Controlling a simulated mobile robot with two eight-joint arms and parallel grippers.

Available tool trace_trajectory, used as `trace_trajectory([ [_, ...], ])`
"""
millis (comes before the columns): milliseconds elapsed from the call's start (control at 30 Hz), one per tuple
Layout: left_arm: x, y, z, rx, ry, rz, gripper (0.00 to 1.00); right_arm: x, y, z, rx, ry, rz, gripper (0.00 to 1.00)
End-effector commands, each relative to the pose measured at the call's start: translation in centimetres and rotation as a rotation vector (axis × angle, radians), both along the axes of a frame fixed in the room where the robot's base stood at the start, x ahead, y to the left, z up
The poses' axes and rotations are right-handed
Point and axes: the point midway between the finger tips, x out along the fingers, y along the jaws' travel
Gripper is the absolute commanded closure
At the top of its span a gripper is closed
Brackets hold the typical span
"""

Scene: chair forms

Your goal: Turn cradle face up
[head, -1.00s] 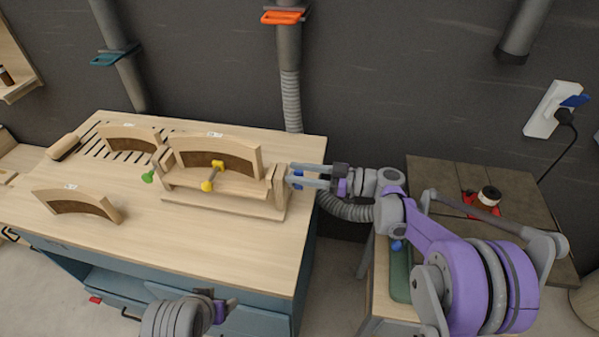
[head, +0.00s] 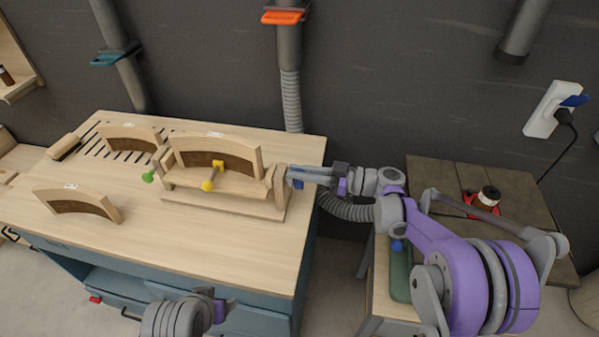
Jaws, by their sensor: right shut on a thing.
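The wooden cradle (head: 222,186) sits on the workbench, with a curved backrest piece (head: 217,155) standing in it. A yellow-knobbed clamp (head: 213,176) shows at its front middle and a green knob (head: 148,177) at its left end. My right gripper (head: 292,177) is at the cradle's right end post, shut on a part there; the blue piece between its fingers is mostly hidden. My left gripper (head: 221,304) is low in front of the bench, partly cut off by its own arm, and its fingers do not show clearly.
A sanding block (head: 64,147) lies at the far left. The bench front is clear. A side table (head: 520,203) stands right.

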Motion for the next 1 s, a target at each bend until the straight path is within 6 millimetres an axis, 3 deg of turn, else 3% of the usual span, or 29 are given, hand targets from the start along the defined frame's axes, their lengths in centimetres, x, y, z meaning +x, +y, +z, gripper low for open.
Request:
trace_trajectory([
  [1000,-0.12,0.0,-0.39,0.0,0.002,0.0,0.31,-0.14,0.02,-0.71,-0.001,0.057,0.006,1.0],
])
